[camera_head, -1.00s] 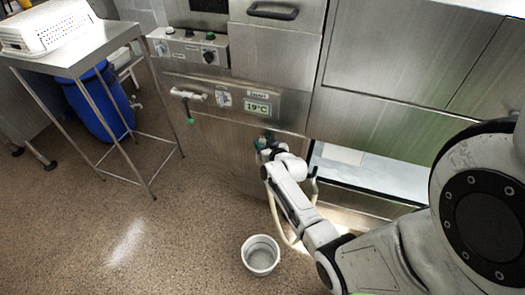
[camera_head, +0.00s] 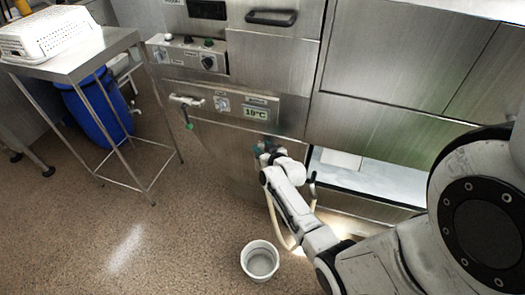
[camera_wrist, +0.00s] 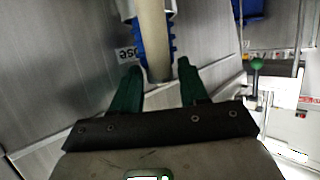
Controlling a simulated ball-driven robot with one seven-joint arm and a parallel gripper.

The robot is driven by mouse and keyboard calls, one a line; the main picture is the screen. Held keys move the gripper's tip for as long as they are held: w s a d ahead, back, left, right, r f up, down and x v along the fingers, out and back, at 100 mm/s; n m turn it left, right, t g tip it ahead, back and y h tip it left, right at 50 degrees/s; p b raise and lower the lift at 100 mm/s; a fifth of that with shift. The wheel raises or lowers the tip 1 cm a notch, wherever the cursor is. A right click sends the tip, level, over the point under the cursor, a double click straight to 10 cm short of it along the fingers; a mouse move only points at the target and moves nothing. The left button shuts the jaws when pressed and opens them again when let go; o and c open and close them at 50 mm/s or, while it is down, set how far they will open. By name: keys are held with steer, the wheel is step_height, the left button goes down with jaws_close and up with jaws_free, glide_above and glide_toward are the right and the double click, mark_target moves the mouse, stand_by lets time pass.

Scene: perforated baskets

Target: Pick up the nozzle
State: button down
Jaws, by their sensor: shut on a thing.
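In the wrist view the nozzle (camera_wrist: 172,42) shows as a blue ribbed part around a pale beige tube, coming down from the top edge. My gripper (camera_wrist: 160,78) has its green fingers on either side of the tube's lower end and is shut on it. In the head view my gripper (camera_head: 268,150) is against the steel machine front, below the 19°C display. The nozzle is mostly hidden there by my gripper and arm. A beige hose (camera_head: 276,228) hangs in a loop beside my forearm.
A white bucket (camera_head: 259,261) stands on the floor below my arm. A steel table (camera_head: 84,58) at left carries a white perforated basket (camera_head: 45,33), with a blue barrel (camera_head: 95,110) under it. A tap (camera_head: 186,101) sticks out of the machine. The brown floor between is clear.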

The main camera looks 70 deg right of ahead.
step_height(320, 180, up, 2)
steer(key=shift+p, duration=0.3)
steer(key=shift+s+b, duration=0.1)
steer(key=shift+b, duration=0.25)
steer(key=s+t+h+b, duration=0.1)
steer(key=b, duration=0.3)
steer(key=a+t+b, duration=0.1)
steer(key=b, duration=0.3)
steer(key=shift+s+a+f+h, duration=0.25)
steer(key=shift+s+h, duration=0.1)
steer(key=shift+h, duration=0.05)
steer(key=shift+s+a+t+b, duration=0.2)
steer(key=shift+t+b, duration=0.2)
steer(key=shift+b, duration=0.7)
